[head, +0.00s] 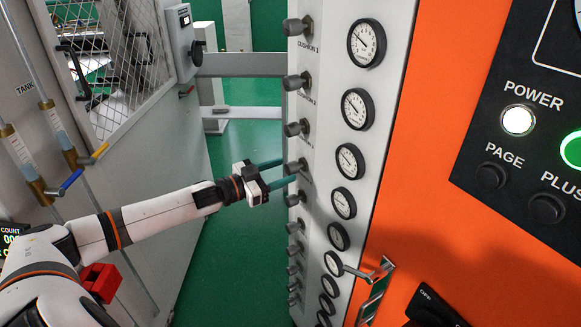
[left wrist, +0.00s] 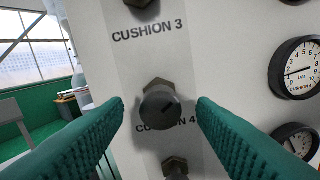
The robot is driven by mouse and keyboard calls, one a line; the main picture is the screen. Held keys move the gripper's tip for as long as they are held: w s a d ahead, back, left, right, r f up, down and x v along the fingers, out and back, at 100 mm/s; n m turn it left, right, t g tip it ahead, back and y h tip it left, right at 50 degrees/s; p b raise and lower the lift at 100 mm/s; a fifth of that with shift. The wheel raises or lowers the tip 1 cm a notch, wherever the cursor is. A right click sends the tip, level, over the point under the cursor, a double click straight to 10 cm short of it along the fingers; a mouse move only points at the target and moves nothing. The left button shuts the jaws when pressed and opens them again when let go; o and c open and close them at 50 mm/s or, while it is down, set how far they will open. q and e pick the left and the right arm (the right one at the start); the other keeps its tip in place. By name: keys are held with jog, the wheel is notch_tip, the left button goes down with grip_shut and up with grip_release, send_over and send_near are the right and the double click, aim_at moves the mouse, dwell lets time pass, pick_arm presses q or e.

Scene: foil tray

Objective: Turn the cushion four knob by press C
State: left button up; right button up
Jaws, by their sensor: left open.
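The cushion four knob (left wrist: 160,106) is a dark grey round knob with a mark on its face, on a brass-coloured hex base. It partly hides its "CUSHION 4" label. In the head view this knob (head: 294,166) is fourth from the top in the knob column. My left gripper (head: 287,171) is open, with its green fingers pointing at the panel. In the left wrist view the fingers (left wrist: 160,110) lie on either side of the knob, with a visible gap on each side. My right gripper is not in view.
Other knobs sit close above (left wrist: 142,4) and below (left wrist: 175,167). Dial gauges (head: 350,161) run down the white panel to the right. An orange face with a metal handle (head: 376,275) and a black control panel (head: 530,150) lies further right. Green floor (head: 225,240) shows below my left arm.

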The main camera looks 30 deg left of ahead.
aim_at(287, 170)
pick_arm(q)
jog(key=shift+p+x, duration=0.3)
jog(key=shift+x, duration=1.45)
jog(key=c, duration=1)
jog(key=shift+m, duration=0.3)
jog(key=m+b, duration=0.1)
jog(key=m, duration=0.3)
jog(key=shift+f, duration=0.1)
jog(key=shift+m+b, duration=0.5)
jog(key=shift+m, duration=1.1)
